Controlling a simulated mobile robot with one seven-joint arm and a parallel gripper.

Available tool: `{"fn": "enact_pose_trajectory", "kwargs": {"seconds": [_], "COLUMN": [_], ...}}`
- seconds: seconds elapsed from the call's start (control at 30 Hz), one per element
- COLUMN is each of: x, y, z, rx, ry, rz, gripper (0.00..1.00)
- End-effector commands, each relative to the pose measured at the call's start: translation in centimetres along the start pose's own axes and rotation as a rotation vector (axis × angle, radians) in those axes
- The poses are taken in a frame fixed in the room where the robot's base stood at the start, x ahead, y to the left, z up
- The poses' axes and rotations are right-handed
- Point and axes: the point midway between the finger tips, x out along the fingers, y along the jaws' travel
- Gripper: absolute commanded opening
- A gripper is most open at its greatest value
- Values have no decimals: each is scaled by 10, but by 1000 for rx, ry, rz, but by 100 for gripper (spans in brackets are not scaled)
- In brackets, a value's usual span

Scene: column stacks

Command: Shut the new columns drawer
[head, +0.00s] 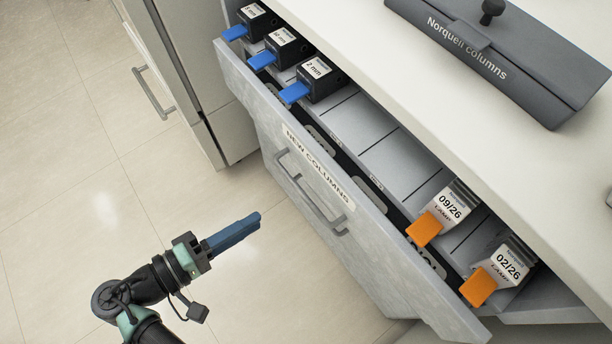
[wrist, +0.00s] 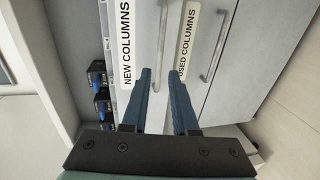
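The new columns drawer (head: 243,83) stands pulled open, its grey front carrying a "NEW COLUMNS" label (head: 317,163) and a bar handle (head: 312,192). In the wrist view the same label (wrist: 128,45) and handle (wrist: 161,50) show ahead of the fingers. My gripper (head: 259,217) has blue fingers and is in front of the drawer, to the left of its handle in the head view and apart from the front. In the wrist view the gripper (wrist: 160,74) has its fingers apart with nothing between them; the handle lies beyond the gap.
Black boxes with blue tabs (head: 320,79) and white ones with orange tabs (head: 426,228) sit in the drawer, with empty slots between. A used columns front (wrist: 205,80) shows below it. A dark "Norquell columns" holder (head: 500,55) lies on the counter (head: 520,150). The floor (head: 80,210) is clear.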

Motion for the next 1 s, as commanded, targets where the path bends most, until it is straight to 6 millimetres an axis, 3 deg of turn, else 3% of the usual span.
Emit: {"fn": "enact_pose_trajectory", "kwargs": {"seconds": [0.6, 0.8, 1.0], "x": [110, 126, 128], "y": [-2, -1, -1], "z": [2, 1, 1], "rx": [0, -2, -2], "ry": [-6, -3, -2], "rz": [-1, -2, -2], "gripper": [27, 27, 27]}}
